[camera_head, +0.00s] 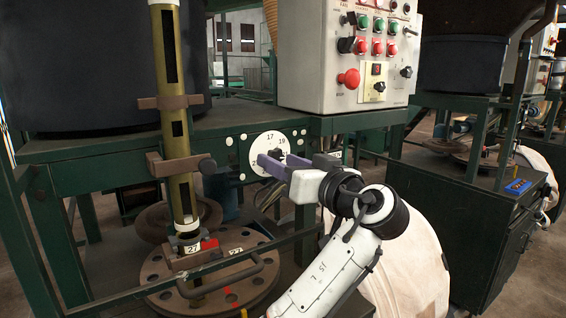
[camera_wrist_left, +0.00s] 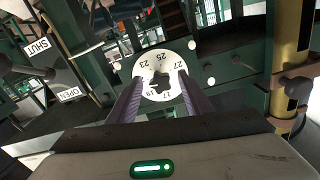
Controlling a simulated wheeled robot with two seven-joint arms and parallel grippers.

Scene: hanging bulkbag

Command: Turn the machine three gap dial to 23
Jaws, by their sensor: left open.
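The gap dial (camera_head: 260,143) is a round white disc with black numbers on the green frame. In the left wrist view the dial (camera_wrist_left: 147,72) shows 23, 25 and 27 along its upper part and 17 low down, with a dark centre piece (camera_wrist_left: 159,82). My left gripper (camera_head: 271,160) is in front of the dial and covers its lower part in the head view. In the left wrist view its two purple-grey fingers (camera_wrist_left: 158,88) are apart, one on each side of the dial's centre, with nothing clearly held. I cannot tell whether they touch the dial. My right gripper is out of view.
Lever labels reading SHUT and OPEN show in the left wrist view.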

